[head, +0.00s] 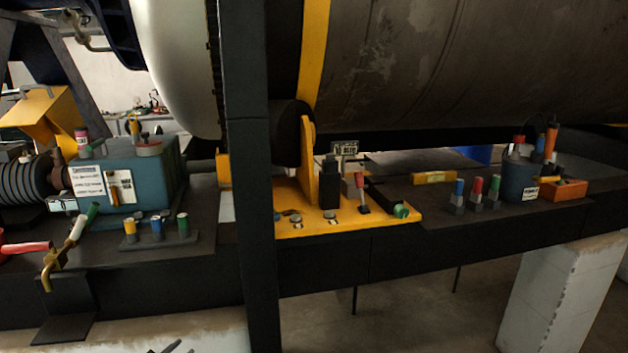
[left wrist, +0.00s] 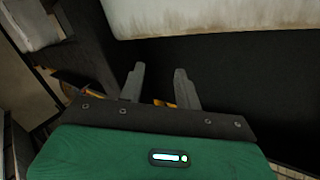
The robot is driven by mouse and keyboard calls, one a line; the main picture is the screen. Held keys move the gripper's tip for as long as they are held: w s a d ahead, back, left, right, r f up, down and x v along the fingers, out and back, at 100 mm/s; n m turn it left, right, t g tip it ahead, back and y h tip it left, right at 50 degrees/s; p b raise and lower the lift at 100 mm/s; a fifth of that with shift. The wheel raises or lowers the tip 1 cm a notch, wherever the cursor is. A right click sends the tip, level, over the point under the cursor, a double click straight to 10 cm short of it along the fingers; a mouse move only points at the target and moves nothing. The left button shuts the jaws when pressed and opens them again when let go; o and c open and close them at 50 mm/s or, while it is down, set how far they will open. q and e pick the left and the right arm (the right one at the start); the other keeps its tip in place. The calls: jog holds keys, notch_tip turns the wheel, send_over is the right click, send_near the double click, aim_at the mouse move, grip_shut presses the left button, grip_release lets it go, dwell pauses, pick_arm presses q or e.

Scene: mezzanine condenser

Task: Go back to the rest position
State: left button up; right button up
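My left gripper (head: 172,347) shows only as dark fingertips at the bottom edge of the head view, below the front of the bench and left of the dark post. In the left wrist view its two grey fingers (left wrist: 161,84) stand apart with nothing between them, so it is open and empty. Dark surfaces and a pale block lie beyond the fingers. My right gripper is in neither view.
A dark upright post (head: 246,200) crosses the head view. Behind it runs a long dark bench (head: 395,250) with a blue-green box (head: 145,170), a yellow plate (head: 350,229) and several coloured handles. A big tank (head: 460,60) hangs above. A pale pillar (head: 555,290) stands at the right.

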pick_arm(q)
jog(key=s+d+f+n+g+y+b, duration=0.1)
jog(key=s+f+n+g+y, duration=0.2)
jog(key=s+f, duration=1.2)
jog(key=s+d+f+n+g+y, duration=0.25)
jog(key=s+f, duration=0.95)
jog(key=f, duration=0.7)
jog(key=s+d+f+g, duration=0.2)
jog(key=s+f, duration=0.3)
jog(key=s, duration=0.8)
jog(key=s+d+f+g+b, duration=0.1)
jog(key=s+d+f+g, duration=0.2)
jog(key=s, duration=1)
jog(key=s+d+f+n+g, duration=0.1)
jog(key=s+d+f+g, duration=0.2)
jog(key=s, duration=1)
notch_tip(320, 180, down, 4)
jog(key=shift+s+r+g+y, duration=0.15)
jog(key=shift+g+y, duration=0.3)
jog(key=shift+g, duration=0.3)
